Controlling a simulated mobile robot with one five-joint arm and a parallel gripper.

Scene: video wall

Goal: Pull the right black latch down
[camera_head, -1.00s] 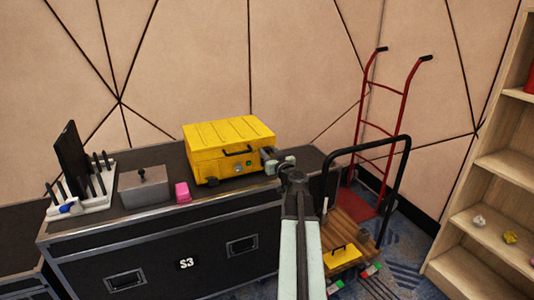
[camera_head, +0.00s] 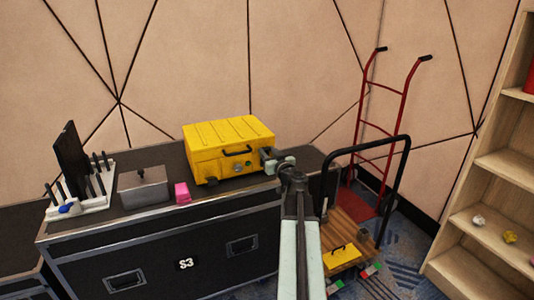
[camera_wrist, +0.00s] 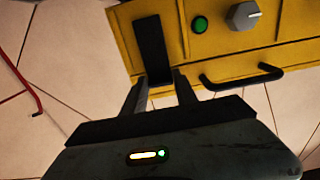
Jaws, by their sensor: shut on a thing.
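The yellow case (camera_head: 230,135) sits on the black flight case, with a black handle on its front. In the wrist view the right black latch (camera_wrist: 152,45) stands out against the yellow front (camera_wrist: 225,55), beside a green button (camera_wrist: 199,24) and a grey knob (camera_wrist: 243,15). My gripper (camera_wrist: 160,84) is shut on the latch, one finger on each side of its end. In the head view my gripper (camera_head: 268,158) is at the case's front right corner and hides the latch. The left black latch (camera_head: 212,181) shows at the case's lower front.
A pink block (camera_head: 182,192), a grey box (camera_head: 143,188) and a white rack (camera_head: 82,195) stand left of the case on the flight case (camera_head: 205,235). A trolley (camera_head: 345,228) and a red hand truck (camera_head: 375,130) stand to the right, then wooden shelves (camera_head: 490,210).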

